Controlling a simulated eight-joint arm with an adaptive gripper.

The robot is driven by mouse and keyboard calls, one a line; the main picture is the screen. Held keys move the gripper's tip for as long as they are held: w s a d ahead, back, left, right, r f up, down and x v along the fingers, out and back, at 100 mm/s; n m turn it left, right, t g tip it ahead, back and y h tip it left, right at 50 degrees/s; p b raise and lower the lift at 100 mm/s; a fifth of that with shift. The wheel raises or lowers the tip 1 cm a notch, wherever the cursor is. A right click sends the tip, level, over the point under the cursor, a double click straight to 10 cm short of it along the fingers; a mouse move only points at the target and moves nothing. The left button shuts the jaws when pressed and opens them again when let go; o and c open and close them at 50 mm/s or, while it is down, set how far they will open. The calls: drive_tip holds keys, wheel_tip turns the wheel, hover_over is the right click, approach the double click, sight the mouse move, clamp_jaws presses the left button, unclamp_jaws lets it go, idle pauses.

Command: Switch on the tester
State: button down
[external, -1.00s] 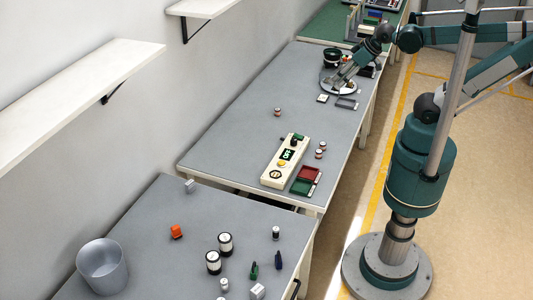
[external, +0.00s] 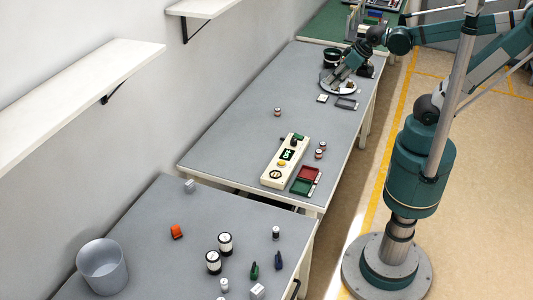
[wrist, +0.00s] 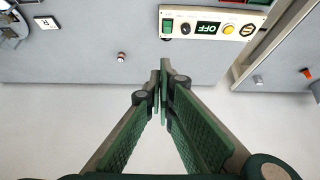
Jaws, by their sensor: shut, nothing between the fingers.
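The tester is a long cream box (external: 278,172) lying on the middle grey table. It has a dark display, a yellow button, a round dark dial and a green square at one end. In the wrist view the tester (wrist: 261,21) is at the top right, and its display (wrist: 207,28) reads OFF, upside down. My gripper (wrist: 163,78) is shut and empty, apart from the tester, with bare table beyond its tips.
A white tile (external: 322,98) and a grey tray (external: 346,103) lie near the plate (external: 338,92). The table's left part is mostly clear. A shelf (external: 80,90) juts from the wall.

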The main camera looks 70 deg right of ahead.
drive_tip(key=g+b, duration=0.2)
drive_tip(key=b, duration=0.1)
hover_over(297, 135)
drive_tip(key=s, duration=0.6)
wheel_tip(297, 135, down, 13)
drive_tip(key=shift+x, duration=1.25)
drive_tip(key=shift+w, duration=0.1)
drive_tip(key=shift+f, duration=0.15)
drive_tip(key=shift+b+x, duration=1.55)
drive_tip(key=shift+x, duration=5.3)
drive_tip(key=shift+f, duration=0.1)
